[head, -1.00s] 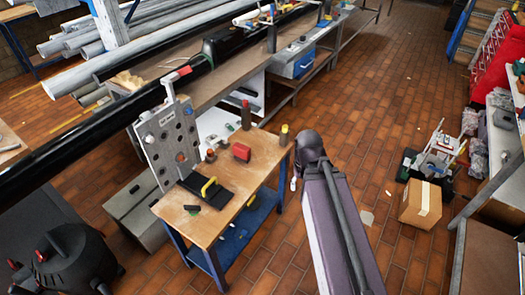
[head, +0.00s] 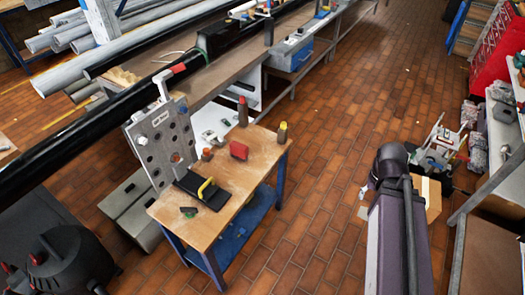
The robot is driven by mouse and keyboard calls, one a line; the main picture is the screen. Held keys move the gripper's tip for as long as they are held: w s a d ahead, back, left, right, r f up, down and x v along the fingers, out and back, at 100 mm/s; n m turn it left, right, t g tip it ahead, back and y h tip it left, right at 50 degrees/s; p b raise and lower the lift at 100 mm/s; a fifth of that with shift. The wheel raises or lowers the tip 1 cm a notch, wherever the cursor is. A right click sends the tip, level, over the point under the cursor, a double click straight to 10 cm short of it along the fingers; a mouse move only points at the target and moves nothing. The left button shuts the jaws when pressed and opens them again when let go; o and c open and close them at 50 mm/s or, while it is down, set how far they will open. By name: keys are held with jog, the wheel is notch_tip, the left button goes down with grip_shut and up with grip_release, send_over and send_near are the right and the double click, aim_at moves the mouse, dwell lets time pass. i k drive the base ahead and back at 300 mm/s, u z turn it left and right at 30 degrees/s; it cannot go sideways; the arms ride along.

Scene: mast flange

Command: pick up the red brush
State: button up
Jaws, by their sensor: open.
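A small red, block-like item (head: 239,150) stands on the wooden top of the workbench (head: 225,210). It is the best match for the red brush, though I cannot make out bristles. My arm rises at the right of the head view, well to the right of the bench. Only a small pale part of my gripper (head: 364,191) shows beside the arm's far end, over the floor. The rest of it is hidden behind the arm. The gripper is open, empty as far as I can see, and far from the red item.
A black plate with a yellow handle (head: 206,188) lies left of the red item. A dark bottle with a red top (head: 243,112) and one with a yellow top (head: 282,132) stand behind it. An upright grey holed plate (head: 163,145) edges the bench. Brick floor right of the bench is clear.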

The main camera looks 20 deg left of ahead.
aim_at(241, 152)
jog(key=z, duration=0.2)
jog(key=k, duration=1.25)
jog(key=u, duration=1.25)
jog(key=i, duration=1.3)
jog(key=z, duration=0.05)
